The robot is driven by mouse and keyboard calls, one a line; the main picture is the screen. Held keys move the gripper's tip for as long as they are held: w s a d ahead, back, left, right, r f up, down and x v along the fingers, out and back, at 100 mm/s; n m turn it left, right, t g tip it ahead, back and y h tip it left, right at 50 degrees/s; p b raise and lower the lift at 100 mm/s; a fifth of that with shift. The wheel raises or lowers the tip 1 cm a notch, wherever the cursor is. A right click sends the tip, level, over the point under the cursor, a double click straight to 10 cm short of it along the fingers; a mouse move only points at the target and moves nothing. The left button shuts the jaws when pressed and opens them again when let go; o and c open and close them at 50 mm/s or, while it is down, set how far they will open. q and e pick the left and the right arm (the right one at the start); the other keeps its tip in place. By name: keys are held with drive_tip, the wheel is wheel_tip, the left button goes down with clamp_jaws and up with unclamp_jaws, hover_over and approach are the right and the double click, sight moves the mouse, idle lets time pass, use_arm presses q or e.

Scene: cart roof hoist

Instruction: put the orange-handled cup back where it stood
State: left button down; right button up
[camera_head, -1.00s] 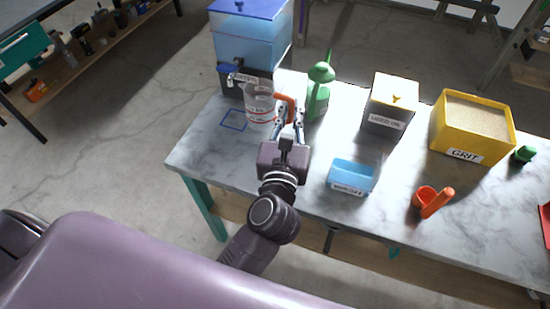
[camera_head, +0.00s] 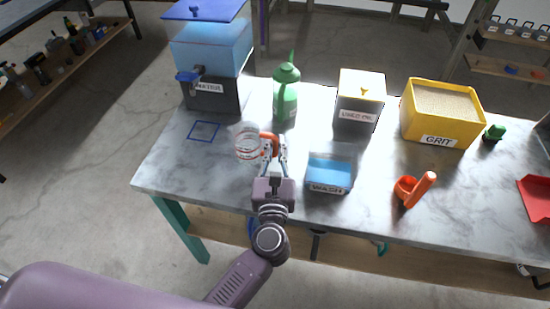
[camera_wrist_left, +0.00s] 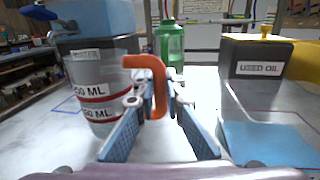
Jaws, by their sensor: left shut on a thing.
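The clear measuring cup (camera_head: 247,142) with red bands has an orange handle (camera_head: 269,141). My left gripper (camera_head: 273,152) is shut on that handle, with the cup on its left side. In the left wrist view the cup (camera_wrist_left: 95,90) looks upright and the handle (camera_wrist_left: 157,85) sits between the fingers. I cannot tell whether the cup's base touches the table. A blue square outline (camera_head: 203,131) lies bare on the marble top, left of the cup. My right gripper is not in view.
The water dispenser (camera_head: 212,55) stands behind the outline, its tap facing forward. A green bottle (camera_head: 286,95) is behind the cup. The wash tub (camera_head: 330,174), used oil box (camera_head: 360,98), grit box (camera_head: 441,112) and orange scoop (camera_head: 414,189) are to the right. The table's front left is clear.

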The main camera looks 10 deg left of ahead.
sight(275, 155)
use_arm(q)
wheel_tip(275, 155, down, 4)
drive_tip(key=shift+f+b, duration=0.2)
drive_tip(key=shift+b, duration=0.25)
drive_tip(key=c, duration=2)
unclamp_jaws()
drive_tip(key=shift+f, duration=0.1)
